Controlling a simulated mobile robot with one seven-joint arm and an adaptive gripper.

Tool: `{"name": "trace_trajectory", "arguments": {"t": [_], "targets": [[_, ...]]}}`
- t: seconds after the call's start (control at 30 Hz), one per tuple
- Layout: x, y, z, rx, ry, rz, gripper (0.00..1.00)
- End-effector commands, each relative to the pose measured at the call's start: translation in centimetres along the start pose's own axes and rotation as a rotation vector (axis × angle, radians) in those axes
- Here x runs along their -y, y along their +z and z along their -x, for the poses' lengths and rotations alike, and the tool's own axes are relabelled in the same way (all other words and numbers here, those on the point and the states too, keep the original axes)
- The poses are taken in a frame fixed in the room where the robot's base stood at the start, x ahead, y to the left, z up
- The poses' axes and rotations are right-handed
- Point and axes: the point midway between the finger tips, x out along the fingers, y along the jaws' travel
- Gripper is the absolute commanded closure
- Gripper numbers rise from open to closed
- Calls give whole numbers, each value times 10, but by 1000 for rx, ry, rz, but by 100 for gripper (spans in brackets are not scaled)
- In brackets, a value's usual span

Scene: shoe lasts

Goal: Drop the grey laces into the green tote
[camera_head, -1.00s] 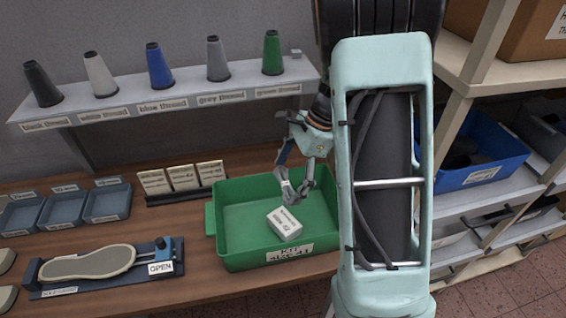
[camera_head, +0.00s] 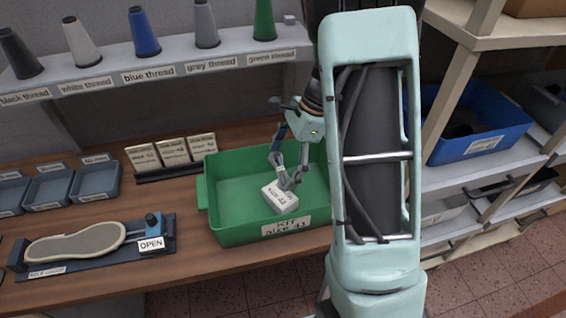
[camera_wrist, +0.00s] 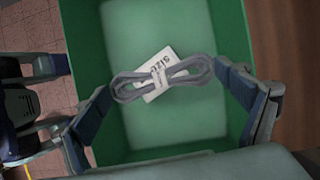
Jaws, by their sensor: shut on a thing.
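The green tote (camera_head: 215,222) stands on the wooden bench, with a kit label on its front. My gripper (camera_head: 288,183) is inside the tote's outline, pointing down. In the wrist view my gripper (camera_wrist: 166,82) is closed on the grey laces (camera_wrist: 188,74), a looped figure-eight bundle spanning between the two fingers. A white labelled box (camera_head: 279,197) lies in the tote; in the wrist view the box (camera_wrist: 153,66) shows partly behind the laces. I cannot tell whether the laces touch it. In the head view the laces cannot be made out.
Left of the tote are a sole on a blue holder (camera_head: 160,236), small blue trays (camera_head: 95,182) and a row of upright cards (camera_head: 173,151). A thread shelf (camera_head: 160,78) runs behind. A blue bin (camera_head: 480,120) sits on the right shelving.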

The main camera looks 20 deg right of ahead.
Motion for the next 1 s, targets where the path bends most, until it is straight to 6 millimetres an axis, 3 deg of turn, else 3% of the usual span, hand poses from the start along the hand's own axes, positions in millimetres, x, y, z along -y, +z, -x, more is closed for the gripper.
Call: {"name": "trace_trajectory", "arguments": {"t": [0.03, 0.07, 0.1, 0.4, 0.53, 1.0], "targets": [[0, 0, 0, 0, 0, 0, 28], [0, 0, 0, 0, 0, 0, 5], [0, 0, 0, 0, 0, 0, 0], [0, 0, 1, 0, 0, 0, 0], [1, 0, 10, -1, -4, 2, 0], [1, 0, 101, -1, -4, 0, 0]]}}
